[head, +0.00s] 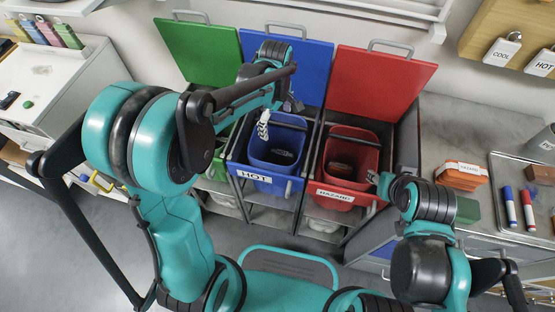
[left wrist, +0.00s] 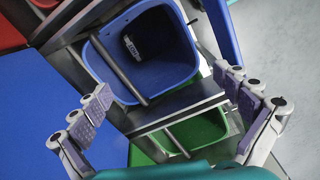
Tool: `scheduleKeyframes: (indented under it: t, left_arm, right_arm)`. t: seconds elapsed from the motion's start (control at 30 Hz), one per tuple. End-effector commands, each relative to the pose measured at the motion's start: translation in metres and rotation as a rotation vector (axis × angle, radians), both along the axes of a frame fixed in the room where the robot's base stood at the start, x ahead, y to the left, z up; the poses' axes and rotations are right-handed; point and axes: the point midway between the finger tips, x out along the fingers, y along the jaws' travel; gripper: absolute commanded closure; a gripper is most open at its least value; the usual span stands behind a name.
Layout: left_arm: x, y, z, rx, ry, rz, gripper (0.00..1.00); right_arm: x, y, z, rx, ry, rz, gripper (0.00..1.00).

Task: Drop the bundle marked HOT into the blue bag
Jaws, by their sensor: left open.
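The blue bag is an open blue bin (head: 271,184) with a HOT label on its front, between a green and a red one. A dark bundle (head: 283,157) lies low inside it. In the left wrist view the bundle (left wrist: 133,46) shows a white tag that seems to read HOT, inside the blue bin (left wrist: 172,72). My left gripper (head: 277,114) is above the blue bin, its fingers spread and empty, apart from the bundle. Both fingers (left wrist: 163,83) show in the left wrist view. My right gripper (head: 374,179) is by the red bin's right side; its fingers are too small to read.
The red bin (head: 338,193), marked HAZARD, holds a dark item. The green bin (left wrist: 196,132) stands on the other side. Raised lids stand behind the bins. A counter at right carries a tagged orange bundle (head: 459,178), a green block and a tray with markers.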

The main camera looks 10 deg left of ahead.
Motion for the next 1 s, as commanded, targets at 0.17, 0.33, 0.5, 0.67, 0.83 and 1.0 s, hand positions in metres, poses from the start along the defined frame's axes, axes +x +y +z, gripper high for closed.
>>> scheduleKeyframes:
  t: [0.17, 0.33, 0.5, 0.67, 0.83, 1.0]
  left_arm:
    - [-0.001, 0.000, 0.037, 0.000, 0.000, 0.000, 0.00]
    - [0.000, 0.000, 0.057, 0.000, 0.000, 0.000, 0.00]
    - [0.000, 0.000, 0.063, 0.000, 0.000, 0.000, 0.00]
    - [0.000, 0.000, 0.062, 0.000, 0.000, 0.000, 0.00]
    - [0.000, 0.000, 0.062, 0.000, 0.000, 0.000, 0.00]
    - [-0.006, 0.002, 0.066, -0.002, -0.016, -0.032, 0.00]
  right_arm:
    - [0.000, 0.000, 0.000, 0.000, 0.000, 0.000, 0.60]
    - [0.000, 0.000, 0.000, 0.000, 0.000, 0.000, 0.60]
    - [0.000, 0.000, 0.000, 0.000, 0.000, 0.000, 0.60]
    - [0.000, 0.000, 0.000, 0.000, 0.000, 0.000, 0.60]
    - [0.000, 0.000, 0.000, 0.000, 0.000, 0.000, 0.60]
    - [0.000, 0.000, 0.000, 0.000, 0.000, 0.000, 0.60]
